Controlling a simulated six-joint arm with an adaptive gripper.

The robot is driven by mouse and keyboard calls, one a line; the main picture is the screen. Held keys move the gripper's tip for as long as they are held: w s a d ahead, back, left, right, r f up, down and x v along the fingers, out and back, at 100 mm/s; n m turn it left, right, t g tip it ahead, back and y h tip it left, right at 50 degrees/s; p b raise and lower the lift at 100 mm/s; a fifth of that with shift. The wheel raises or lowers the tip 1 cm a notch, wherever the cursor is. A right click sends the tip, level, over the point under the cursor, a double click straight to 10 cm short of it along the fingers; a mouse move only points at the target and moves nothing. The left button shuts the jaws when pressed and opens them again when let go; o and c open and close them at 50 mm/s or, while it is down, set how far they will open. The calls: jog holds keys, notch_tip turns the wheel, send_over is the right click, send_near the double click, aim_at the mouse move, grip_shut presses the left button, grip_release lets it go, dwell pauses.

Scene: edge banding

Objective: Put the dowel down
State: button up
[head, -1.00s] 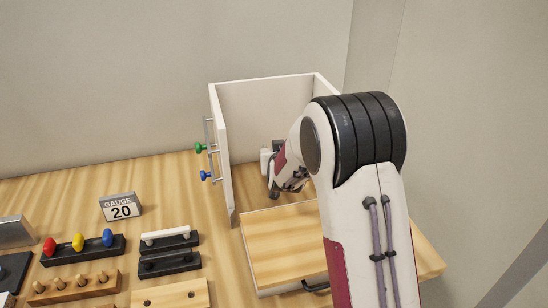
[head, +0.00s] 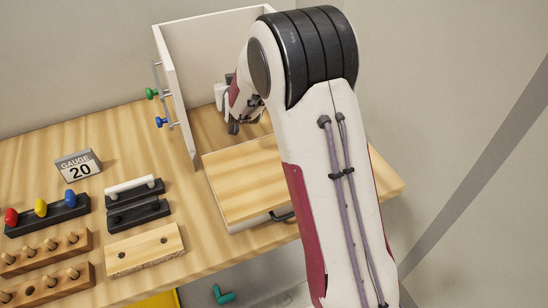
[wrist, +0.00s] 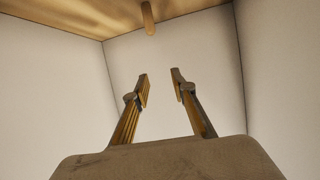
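A light wooden dowel (wrist: 148,18) shows at the top edge of the wrist view, against the wooden surface and a white wall. Its far end is cut off by the frame, so I cannot tell how it rests. My gripper (wrist: 160,76) has its two fingers apart, with nothing between them, and the dowel is clear of the fingertips. In the head view my gripper (head: 233,128) is inside the open white cabinet (head: 176,75), low over the wooden bench. I cannot make out the dowel there; my arm covers much of the cabinet.
A wooden-topped drawer (head: 245,178) stands in front of the cabinet. To the left are the cabinet door's green knob (head: 152,93) and blue knob (head: 160,122), a gauge block (head: 78,165), black holders (head: 138,215) and peg racks (head: 45,252). White walls surround my gripper closely.

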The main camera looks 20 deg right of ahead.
jog(key=s+a+r+g+y, duration=0.1)
jog(key=s+a+r, duration=0.1)
jog(key=s+r, duration=0.35)
jog(key=s+a+r+n+g, duration=0.1)
jog(key=s+r, duration=0.1)
jog(key=s, duration=0.6)
jog(key=s+a+r+g+y, duration=0.1)
jog(key=s+a+r, duration=0.15)
jog(key=s, duration=0.45)
jog(key=s+d+f+g, duration=0.1)
jog(key=s+g, duration=0.3)
jog(key=s, duration=2.5)
jog(key=shift+s+f+n+g, duration=0.2)
jog(key=shift+f+n+g, duration=0.1)
jog(key=shift+n, duration=0.1)
jog(key=shift+o, duration=0.6)
jog(key=shift+w, duration=0.15)
